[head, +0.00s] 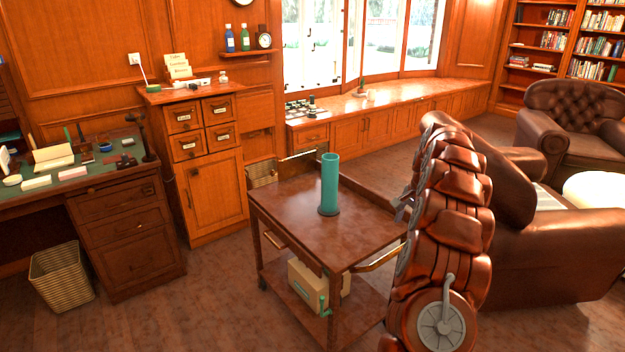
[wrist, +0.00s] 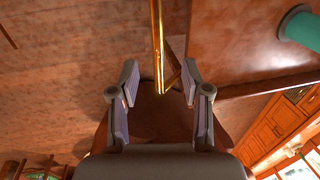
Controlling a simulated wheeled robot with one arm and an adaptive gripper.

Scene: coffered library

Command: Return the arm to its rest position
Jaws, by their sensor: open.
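My arm (head: 450,215), in brown segmented covers, rises at the right of the head view, in front of the leather sofa. My gripper (wrist: 157,92) is open in the wrist view, with its two grey fingers apart and nothing held. A brass rail (wrist: 157,40) runs down the picture to the gap between the fingertips; how far beyond them it lies I cannot tell. In the head view, only small grey parts of the gripper (head: 401,207) show at the arm's left edge, beside the wooden trolley (head: 285,205). The rest is hidden behind the arm.
A teal cylinder (head: 330,185) stands upright on the trolley top. The trolley's brass handle (head: 380,258) is close to my arm. A box (head: 310,285) sits on its lower shelf. The leather sofa (head: 550,230) stands right of the arm. Open floor (head: 200,310) lies at front left.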

